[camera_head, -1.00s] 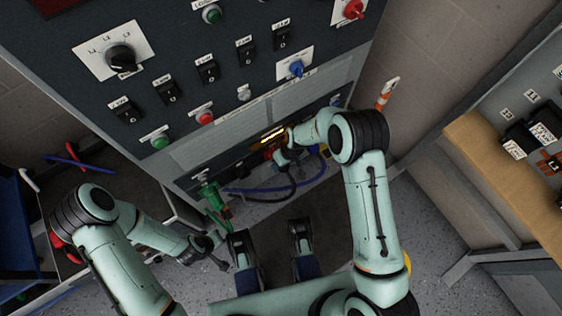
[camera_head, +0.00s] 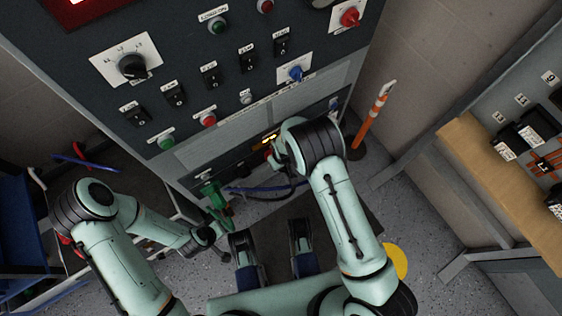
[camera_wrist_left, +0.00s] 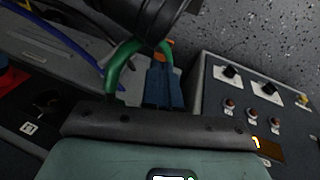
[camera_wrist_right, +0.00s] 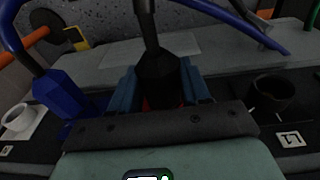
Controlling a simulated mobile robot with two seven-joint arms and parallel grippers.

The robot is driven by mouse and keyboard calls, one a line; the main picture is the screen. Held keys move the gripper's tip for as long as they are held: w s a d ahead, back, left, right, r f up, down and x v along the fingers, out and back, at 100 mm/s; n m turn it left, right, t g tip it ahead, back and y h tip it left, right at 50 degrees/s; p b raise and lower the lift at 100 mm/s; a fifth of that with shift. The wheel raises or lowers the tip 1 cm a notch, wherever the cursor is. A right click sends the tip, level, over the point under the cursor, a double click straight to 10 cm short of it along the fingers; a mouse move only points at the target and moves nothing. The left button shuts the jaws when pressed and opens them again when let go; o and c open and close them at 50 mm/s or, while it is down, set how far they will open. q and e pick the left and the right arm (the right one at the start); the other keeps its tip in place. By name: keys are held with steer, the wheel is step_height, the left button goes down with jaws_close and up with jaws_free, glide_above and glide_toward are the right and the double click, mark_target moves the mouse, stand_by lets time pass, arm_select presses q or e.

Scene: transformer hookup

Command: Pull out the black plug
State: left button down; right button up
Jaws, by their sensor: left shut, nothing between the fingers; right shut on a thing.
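The black plug (camera_wrist_right: 160,75) stands between the blue fingers of my right gripper (camera_wrist_right: 160,92), which is shut on it. Its black cable rises from its top. Something red shows low between the fingers; I cannot tell whether the plug is still seated. In the head view my right forearm hides this plug and most of that hand, at the bottom of the cabinet. My left gripper (camera_wrist_left: 163,88) is shut and empty, in front of a green cable (camera_wrist_left: 122,65). In the head view my left gripper (camera_head: 222,236) is low, below the green plug (camera_head: 213,194).
A blue plug (camera_wrist_right: 62,96) stands left of my right gripper, and an open black socket (camera_wrist_right: 272,92) is on its right. The dark cabinet (camera_head: 225,105) carries switches and knobs. An orange-and-white pole (camera_head: 372,118) leans at its right. A wooden-edged bench (camera_head: 500,185) is at far right.

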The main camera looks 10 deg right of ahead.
arm_select(q)
steer(key=shift+s+d+r, duration=0.25)
steer(key=shift+s+r, duration=0.1)
steer(key=shift+s, duration=0.15)
arm_select(e)
steer(key=shift+r+h, duration=0.1)
steer(key=shift+h, duration=0.2)
